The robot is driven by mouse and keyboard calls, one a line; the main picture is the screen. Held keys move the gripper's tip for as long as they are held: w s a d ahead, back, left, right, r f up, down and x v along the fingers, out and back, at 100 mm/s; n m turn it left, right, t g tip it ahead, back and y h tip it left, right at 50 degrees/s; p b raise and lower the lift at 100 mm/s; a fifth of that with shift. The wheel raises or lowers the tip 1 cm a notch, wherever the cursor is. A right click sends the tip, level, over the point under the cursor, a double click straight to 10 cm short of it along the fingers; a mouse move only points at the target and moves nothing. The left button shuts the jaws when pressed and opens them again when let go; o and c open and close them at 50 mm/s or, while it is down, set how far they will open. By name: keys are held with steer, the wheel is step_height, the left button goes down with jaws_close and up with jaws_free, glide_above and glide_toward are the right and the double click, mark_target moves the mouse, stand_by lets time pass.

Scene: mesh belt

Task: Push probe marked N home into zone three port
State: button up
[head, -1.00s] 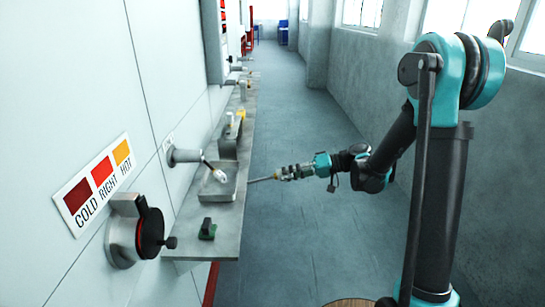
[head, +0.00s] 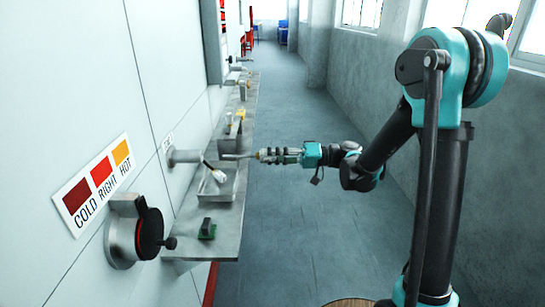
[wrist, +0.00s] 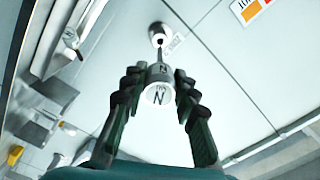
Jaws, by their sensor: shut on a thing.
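My gripper (head: 268,154) is shut on the probe marked N, and its fingers show on both sides of the probe in the wrist view (wrist: 158,90). The probe's round end cap (wrist: 158,95) carries a black N. In the head view its thin rod (head: 236,156) points left, about level, toward the wall. A round metal port (head: 185,156) sticks out of the wall there. In the wrist view the port (wrist: 158,31) lies straight beyond the probe. A small wall label (wrist: 174,44) beside the port is too blurred to read.
Below the port, a tray (head: 228,192) on the narrow shelf (head: 190,232) holds a white-ended tool (head: 218,175). A dark green block (head: 207,230) sits nearer. A round wall fitting with a black knob (head: 150,234) is at left.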

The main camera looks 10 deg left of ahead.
mark_target(254, 156)
steer(key=shift+x, duration=2.4)
steer(key=x, duration=1.1)
stand_by(3.6)
steer(key=o, duration=1.2)
steer(key=shift+s, duration=0.1)
steer(key=shift+c, duration=0.2)
